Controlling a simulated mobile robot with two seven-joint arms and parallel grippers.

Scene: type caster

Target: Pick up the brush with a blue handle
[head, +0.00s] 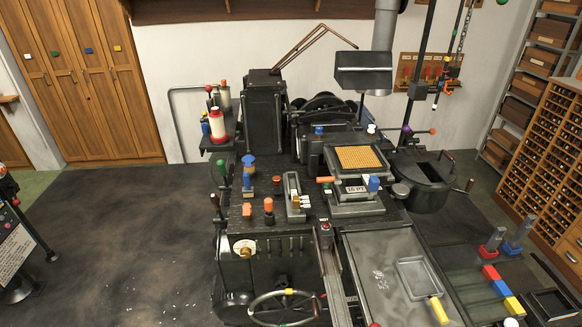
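A tool-like item with a blue lower part (512,248) and grey upper part stands at the right, beside a similar grey one (492,243). Neither of my grippers is in view.
A large black casting machine (262,278) with a handwheel (284,306) fills the middle. A black pot (421,180) and a wooden rack (548,150) stand right. The floor at left is mostly clear.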

